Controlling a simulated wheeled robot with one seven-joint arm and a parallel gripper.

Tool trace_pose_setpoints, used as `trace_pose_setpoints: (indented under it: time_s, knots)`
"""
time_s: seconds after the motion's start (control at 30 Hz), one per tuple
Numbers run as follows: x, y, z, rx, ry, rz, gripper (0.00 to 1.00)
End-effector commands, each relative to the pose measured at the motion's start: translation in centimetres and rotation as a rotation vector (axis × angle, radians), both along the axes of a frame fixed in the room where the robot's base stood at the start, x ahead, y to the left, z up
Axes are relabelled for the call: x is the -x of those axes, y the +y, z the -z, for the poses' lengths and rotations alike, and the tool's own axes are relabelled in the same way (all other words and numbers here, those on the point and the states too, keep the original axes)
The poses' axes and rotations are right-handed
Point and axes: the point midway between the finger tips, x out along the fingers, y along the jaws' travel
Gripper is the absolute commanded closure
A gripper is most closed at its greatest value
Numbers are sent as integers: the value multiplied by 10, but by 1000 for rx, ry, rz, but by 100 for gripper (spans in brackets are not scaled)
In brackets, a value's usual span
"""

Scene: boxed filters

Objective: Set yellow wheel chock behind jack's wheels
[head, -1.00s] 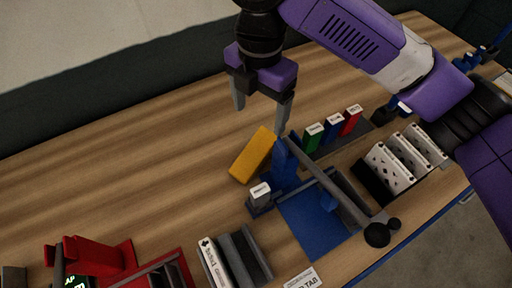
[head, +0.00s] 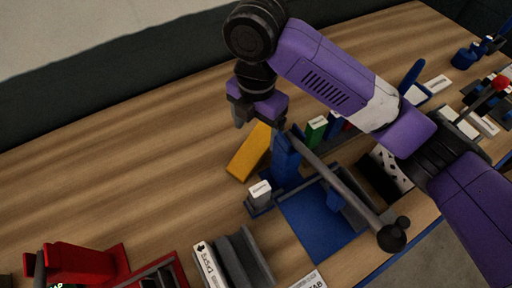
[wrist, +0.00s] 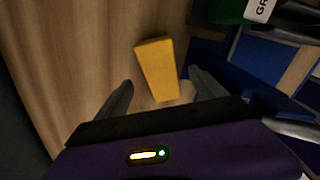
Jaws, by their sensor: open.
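The yellow wheel chock (head: 249,153) is a plain yellow block on the wooden table, just left of a blue upright part of what looks like the jack (head: 284,160). In the wrist view the yellow chock (wrist: 158,70) lies ahead of and between the fingers of my gripper (wrist: 160,92), with clear space on both sides. My gripper (head: 260,122) is open and empty, above the chock's far end. The jack's blue base plate (head: 312,222) and long grey handle lie to the right. Its wheels cannot be made out.
A small grey block with a white label (head: 259,192) stands in front of the chock. Green and blue labelled blocks (head: 316,130) stand right of the jack. A red device (head: 82,262) is at the lower left. The table left of the chock is clear.

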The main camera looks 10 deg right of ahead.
Motion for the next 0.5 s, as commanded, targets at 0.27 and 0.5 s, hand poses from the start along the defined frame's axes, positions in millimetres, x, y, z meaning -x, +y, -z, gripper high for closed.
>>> trace_pose_setpoints:
  time_s: [0.27, 0.5]
  knots:
    - [0, 0, 24, 0, 0, 1, 20]
    - [0, -1, 54, 1, 4, 3, 20]
